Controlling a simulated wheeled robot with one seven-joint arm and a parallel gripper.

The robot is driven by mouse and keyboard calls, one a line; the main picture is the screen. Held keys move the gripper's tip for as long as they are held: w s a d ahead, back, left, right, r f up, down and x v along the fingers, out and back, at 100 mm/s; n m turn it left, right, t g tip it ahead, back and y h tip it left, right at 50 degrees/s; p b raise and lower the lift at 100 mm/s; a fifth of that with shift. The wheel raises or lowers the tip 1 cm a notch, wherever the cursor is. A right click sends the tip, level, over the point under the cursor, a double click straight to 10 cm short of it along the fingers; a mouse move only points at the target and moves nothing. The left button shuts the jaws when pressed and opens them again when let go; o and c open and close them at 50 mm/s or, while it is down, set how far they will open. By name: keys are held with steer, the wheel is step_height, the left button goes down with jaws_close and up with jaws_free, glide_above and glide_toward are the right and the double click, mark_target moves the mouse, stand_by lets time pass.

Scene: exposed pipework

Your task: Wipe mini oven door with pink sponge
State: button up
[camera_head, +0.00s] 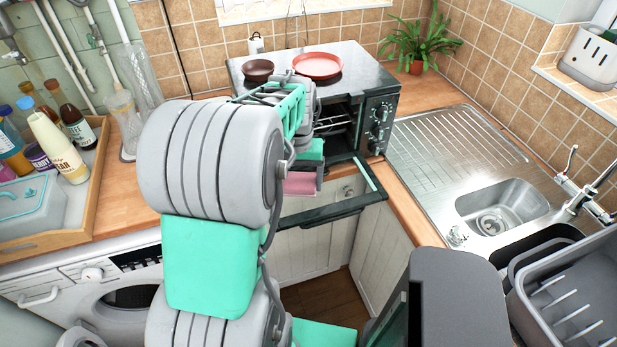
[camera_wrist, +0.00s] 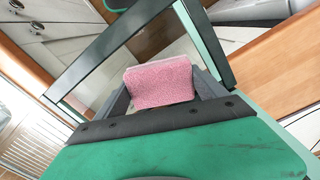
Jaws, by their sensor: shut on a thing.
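The mini oven (camera_head: 345,95) stands on the wooden counter in the corner, and its door (camera_head: 330,208) hangs open, folded down past the counter's front edge. The door's frame also shows in the wrist view (camera_wrist: 112,50), with a glass pane inside. My gripper (camera_head: 305,180) is shut on the pink sponge (camera_head: 300,184), which sits just above the open door's left part. In the wrist view the pink sponge (camera_wrist: 160,84) is held between the two grey fingers, in front of the door frame. I cannot tell whether the sponge touches the glass. My arm hides the oven's left front.
A red plate (camera_head: 318,65) and a brown bowl (camera_head: 257,69) sit on the oven top. A sink (camera_head: 500,207) lies to the right, with a grey dish rack (camera_head: 570,295) in front. A wooden tray (camera_head: 90,205) of bottles stands at left. A plant (camera_head: 416,45) stands behind.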

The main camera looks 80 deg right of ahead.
steer(key=shift+w+a+f, duration=0.3)
steer(key=shift+w+a, duration=0.3)
steer(key=shift+r, duration=0.1)
steer(key=shift+d+r+p, duration=0.15)
steer(key=shift+r+p, duration=0.95)
steer(key=shift+r, duration=0.5)
steer(key=shift+d+r+p, duration=0.1)
steer(key=shift+r+p, duration=1)
steer(key=shift+r, duration=0.45)
steer(key=shift+r+p, duration=1.05)
steer(key=shift+r, duration=0.5)
